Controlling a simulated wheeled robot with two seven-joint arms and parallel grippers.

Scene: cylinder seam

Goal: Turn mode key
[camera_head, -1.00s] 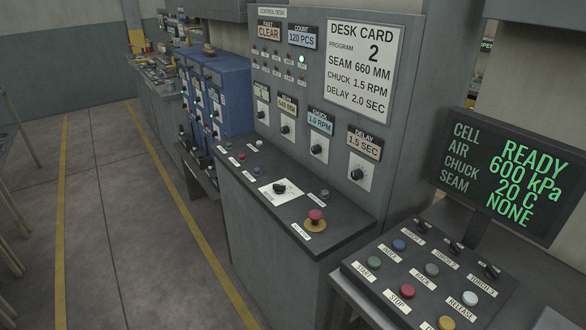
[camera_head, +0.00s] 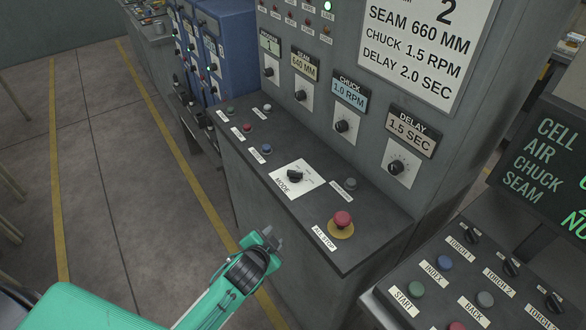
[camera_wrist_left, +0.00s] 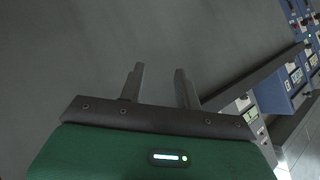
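The mode key (camera_head: 295,176) is a black rotary knob on a white plate marked MODE (camera_head: 283,187), on the desk's sloped dark panel. My left gripper (camera_head: 270,239) is in front of the desk, nearer to me and lower in the picture than the knob, and apart from it. In the left wrist view the two fingers of my left gripper (camera_wrist_left: 160,88) stand apart with nothing between them. That view faces the grey desk side, and the knob is not seen there. My right gripper is not in view.
A red ALL STOP button (camera_head: 342,220) sits right of the mode plate. Small buttons (camera_head: 267,149) lie to its left. Dial knobs (camera_head: 341,126) line the upright panel behind. A second button console (camera_head: 470,285) stands at lower right. The floor at left is clear.

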